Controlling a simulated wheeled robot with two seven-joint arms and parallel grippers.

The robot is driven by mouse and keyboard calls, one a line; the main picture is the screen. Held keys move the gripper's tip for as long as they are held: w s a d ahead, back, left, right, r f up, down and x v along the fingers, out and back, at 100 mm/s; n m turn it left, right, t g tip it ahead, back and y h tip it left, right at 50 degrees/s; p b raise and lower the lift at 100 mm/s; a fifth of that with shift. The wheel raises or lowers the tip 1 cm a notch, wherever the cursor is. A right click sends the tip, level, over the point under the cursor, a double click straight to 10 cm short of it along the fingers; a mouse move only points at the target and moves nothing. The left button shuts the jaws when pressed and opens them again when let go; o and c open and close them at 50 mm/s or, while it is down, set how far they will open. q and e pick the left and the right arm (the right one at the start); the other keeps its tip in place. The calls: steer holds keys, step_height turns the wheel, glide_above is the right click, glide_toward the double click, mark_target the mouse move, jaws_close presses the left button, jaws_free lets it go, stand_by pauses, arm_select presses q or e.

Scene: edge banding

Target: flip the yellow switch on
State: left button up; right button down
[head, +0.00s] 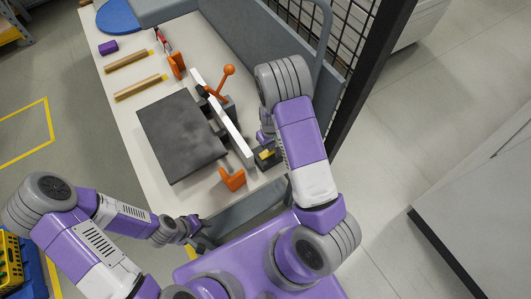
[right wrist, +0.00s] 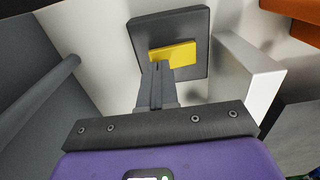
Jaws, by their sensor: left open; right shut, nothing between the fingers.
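The yellow switch (right wrist: 173,53) sits on a dark grey plate (right wrist: 195,30) in the right wrist view. In the head view the yellow switch (head: 266,153) shows small at the near right end of the table, partly hidden by my right arm. My right gripper (right wrist: 157,68) is shut and empty, its fingertips at the near edge of the switch; I cannot tell whether they touch it. My left gripper (head: 197,238) is open and empty, off the table's near edge at the lower middle of the head view.
A dark slab (head: 181,136) lies on the white table (head: 120,77), beside a white fence bar (head: 222,119) with an orange-handled lever (head: 227,72). Orange blocks (head: 232,179) stand close by. A grey wall and black mesh run along the right side.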

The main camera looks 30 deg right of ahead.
steer(key=shift+f+b, duration=0.8)
steer(key=shift+f, duration=0.2)
steer(key=shift+r, duration=0.1)
steer(key=shift+r+p, duration=2.7)
steer(key=shift+r, duration=0.85)
steer(key=shift+f, duration=0.1)
